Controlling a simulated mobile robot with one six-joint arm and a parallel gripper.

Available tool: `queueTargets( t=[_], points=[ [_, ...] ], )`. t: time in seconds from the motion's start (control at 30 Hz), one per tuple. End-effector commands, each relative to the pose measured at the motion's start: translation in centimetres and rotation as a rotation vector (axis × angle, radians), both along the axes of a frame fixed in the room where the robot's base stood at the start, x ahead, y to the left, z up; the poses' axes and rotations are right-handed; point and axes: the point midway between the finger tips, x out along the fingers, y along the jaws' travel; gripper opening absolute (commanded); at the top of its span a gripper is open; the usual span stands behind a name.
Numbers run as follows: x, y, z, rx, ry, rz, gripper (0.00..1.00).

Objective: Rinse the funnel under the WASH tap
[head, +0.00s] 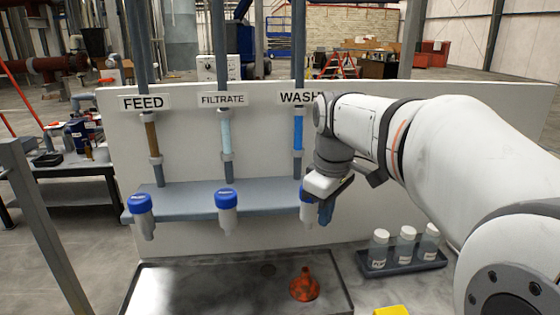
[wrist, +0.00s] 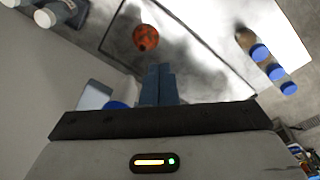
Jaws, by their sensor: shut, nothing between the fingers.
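The orange-red funnel (head: 304,285) sits wide end down, spout up, in the grey tray near its right side. It also shows in the wrist view (wrist: 145,38), ahead of my fingertips and apart from them. The WASH tap (head: 306,212) hangs below the shelf under its WASH label (head: 300,97), partly hidden by my wrist. My gripper (head: 326,212) is right beside this tap, above and behind the funnel. In the wrist view my gripper (wrist: 160,68) has its fingers together and empty. I cannot tell whether it touches the tap. No running water shows.
The FILTRATE tap (head: 227,213) and FEED tap (head: 143,216) have blue caps and hang from the shelf (head: 180,203) to the left. White-capped bottles (head: 406,243) stand in a dark rack at right. The tray's (head: 190,285) left and middle are clear.

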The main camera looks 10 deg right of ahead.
Motion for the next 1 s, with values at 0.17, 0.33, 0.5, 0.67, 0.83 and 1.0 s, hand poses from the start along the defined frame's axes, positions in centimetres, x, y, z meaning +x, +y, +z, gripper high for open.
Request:
queueTargets(
  t=[0.17, 0.33, 0.5, 0.67, 0.83, 1.0],
  points=[
    [6.1, 0.1, 7.9, -0.03, 0.046, 0.328, 0.0],
    [10.0, 0.2, 12.6, -0.043, 0.083, 0.602, 0.0],
    [12.1, 0.2, 15.0, -0.047, 0.103, 0.774, 0.0],
    [12.6, 0.2, 15.6, -0.047, 0.11, 0.834, 0.0],
    [12.6, 0.2, 15.6, -0.047, 0.11, 0.838, 0.0],
    [12.6, 0.1, 15.5, -0.048, 0.109, 0.836, 0.0]
  ],
)
